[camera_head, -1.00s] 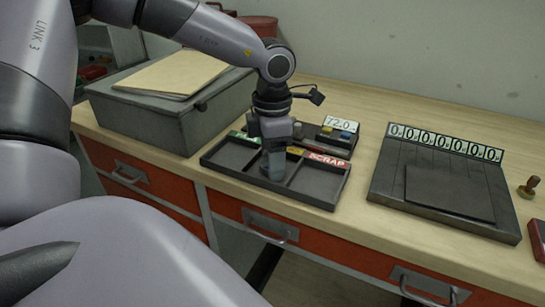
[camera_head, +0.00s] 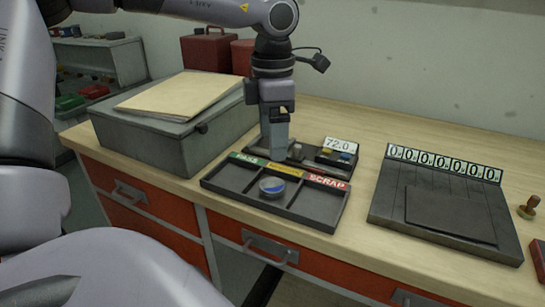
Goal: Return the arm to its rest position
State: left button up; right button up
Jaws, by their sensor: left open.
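My left gripper (camera_head: 275,150) points straight down above the back edge of the sorting tray (camera_head: 318,205). It is open and nothing shows between its fingers. The tray is dark, with three compartments labelled green PASS, yellow and red SCRAP. A small round part (camera_head: 271,187) with a blue face lies in the middle compartment, apart from the gripper. My left arm comes in from the upper left. My right gripper is not in view.
A gauge with a 72.0 display (camera_head: 339,146) stands just behind the tray, close to the gripper. A grey box (camera_head: 160,138) with a folder (camera_head: 178,93) is at left. A counter panel (camera_head: 400,215) and a stamp (camera_head: 528,207) are at right. Bare bench lies behind them.

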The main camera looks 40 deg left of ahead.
pick_arm(q)
jog(key=shift+r, duration=0.95)
